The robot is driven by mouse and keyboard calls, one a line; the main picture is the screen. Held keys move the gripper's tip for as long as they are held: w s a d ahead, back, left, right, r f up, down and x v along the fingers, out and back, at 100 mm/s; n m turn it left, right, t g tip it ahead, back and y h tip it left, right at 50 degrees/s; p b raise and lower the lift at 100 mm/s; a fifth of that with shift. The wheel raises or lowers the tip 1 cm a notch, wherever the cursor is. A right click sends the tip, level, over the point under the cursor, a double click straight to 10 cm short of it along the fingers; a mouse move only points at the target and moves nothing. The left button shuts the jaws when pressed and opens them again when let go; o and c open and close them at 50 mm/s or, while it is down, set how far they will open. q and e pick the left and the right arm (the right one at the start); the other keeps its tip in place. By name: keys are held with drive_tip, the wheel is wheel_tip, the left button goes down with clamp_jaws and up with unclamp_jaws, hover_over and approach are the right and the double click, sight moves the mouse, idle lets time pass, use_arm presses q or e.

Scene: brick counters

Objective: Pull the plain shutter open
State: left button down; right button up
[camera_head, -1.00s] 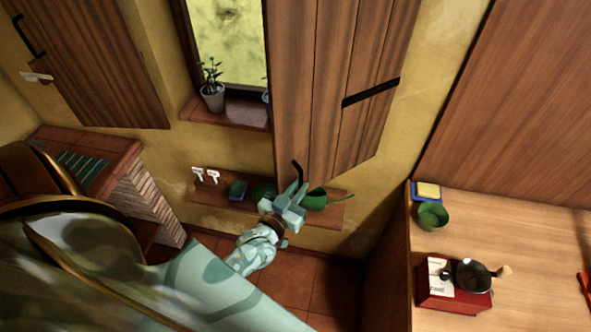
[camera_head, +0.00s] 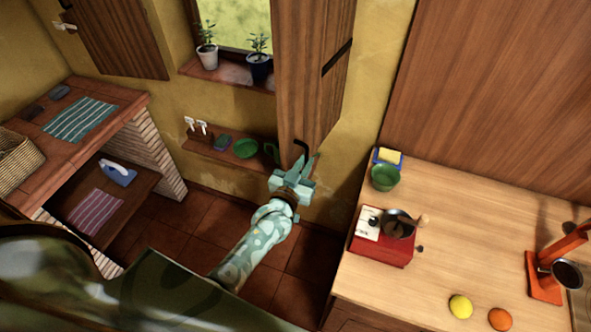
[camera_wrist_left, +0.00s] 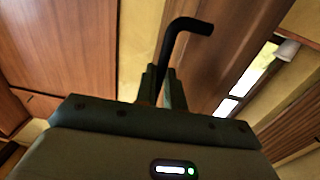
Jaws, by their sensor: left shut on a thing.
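A plank wooden shutter (camera_head: 306,70) hangs at the right side of the window, standing out from the wall at an angle, with a dark strap across it. Its black bent handle (camera_head: 304,147) is at the lower edge. My left gripper (camera_head: 298,168) is shut on this handle; in the left wrist view, the fingers (camera_wrist_left: 161,83) close around the handle's rod, and its bent end (camera_wrist_left: 190,24) sticks out above them. Another wooden shutter (camera_head: 120,35) is at the upper left, with a white piece beside it. My right gripper is not in view.
Potted plants (camera_head: 207,57) stand on the windowsill. A low shelf (camera_head: 215,152) with a green bowl (camera_head: 246,148) lies just behind my gripper. A brick counter (camera_head: 110,98) is at left.

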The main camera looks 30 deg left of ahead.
use_arm(q)
drive_tip(key=shift+w+d+r, duration=0.1)
drive_tip(key=shift+w+r, duration=0.1)
drive_tip(key=shift+r, duration=0.15)
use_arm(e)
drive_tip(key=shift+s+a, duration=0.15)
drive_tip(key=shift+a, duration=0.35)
use_arm(q)
drive_tip(key=c, duration=1.5)
unclamp_jaws()
drive_tip(key=shift+w, duration=0.1)
drive_tip(key=s, duration=1.6)
drive_tip(key=shift+d+f+b, duration=0.25)
drive_tip(key=shift+d+b, duration=0.1)
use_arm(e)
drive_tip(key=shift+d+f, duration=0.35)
